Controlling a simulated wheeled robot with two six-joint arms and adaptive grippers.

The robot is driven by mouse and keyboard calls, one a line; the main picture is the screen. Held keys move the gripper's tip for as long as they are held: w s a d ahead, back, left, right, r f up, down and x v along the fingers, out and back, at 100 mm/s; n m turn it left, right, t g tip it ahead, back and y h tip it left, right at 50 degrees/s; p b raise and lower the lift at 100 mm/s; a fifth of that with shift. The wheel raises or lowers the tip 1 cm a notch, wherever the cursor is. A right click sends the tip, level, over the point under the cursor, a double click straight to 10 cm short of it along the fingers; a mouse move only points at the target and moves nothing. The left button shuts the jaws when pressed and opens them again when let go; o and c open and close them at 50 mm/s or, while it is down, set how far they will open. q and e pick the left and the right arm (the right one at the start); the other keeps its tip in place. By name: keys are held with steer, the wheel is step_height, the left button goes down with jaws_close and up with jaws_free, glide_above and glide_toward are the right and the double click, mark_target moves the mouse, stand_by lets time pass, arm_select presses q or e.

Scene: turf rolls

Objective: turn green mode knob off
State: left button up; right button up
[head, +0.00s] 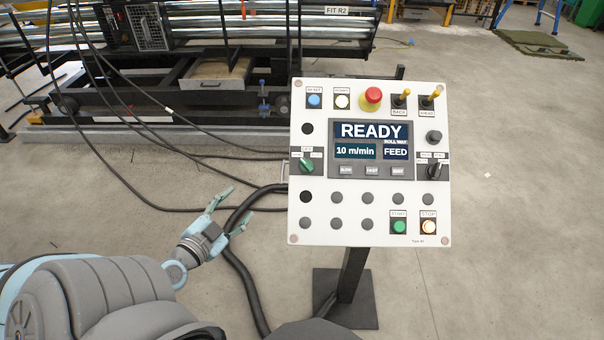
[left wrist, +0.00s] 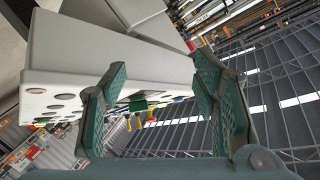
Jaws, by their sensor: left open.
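The green mode knob (head: 307,165) is on the left side of a white control panel (head: 318,233). It stands roughly upright with a slight tilt; the small labels around it are too small to read surely. My left gripper (head: 240,203) is open and empty, left of and below the knob, apart from the panel. In the left wrist view the open fingers (left wrist: 158,75) frame the panel's edge (left wrist: 110,85), seen at a steep angle, and a green part (left wrist: 138,105) that looks like the knob. My right gripper is not in view.
The panel's screen (head: 371,140) reads READY, 10 m/min, FEED. A red emergency button (head: 372,98), black switches and lit START (head: 399,227) and STOP (head: 428,227) buttons share the panel. A thick black cable (head: 237,262) runs beside my gripper.

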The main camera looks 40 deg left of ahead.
arm_select(q)
steer(key=w+d+r+m+t+h, duration=0.1)
steer(key=w+d+r+t+h, duration=0.2)
steer(key=d+r, duration=0.5)
steer(key=b, duration=0.3)
glide_toward(306, 166)
steer(key=w, duration=0.2)
steer(key=shift+g+h, duration=0.3)
steer(key=shift+h, duration=0.1)
steer(key=w+p, duration=0.1)
steer(key=w, duration=0.1)
steer(key=w+p, duration=0.1)
steer(key=w, duration=0.1)
steer(key=w+r+p, duration=0.1)
steer(key=w, duration=0.2)
steer(key=shift+a+r, duration=0.1)
steer(key=shift+a, duration=0.2)
steer(key=shift+w+p, duration=0.1)
steer(key=shift+p, duration=0.2)
steer(key=shift+f, duration=0.3)
steer(key=c, duration=1.2)
steer(key=shift+o, duration=0.2)
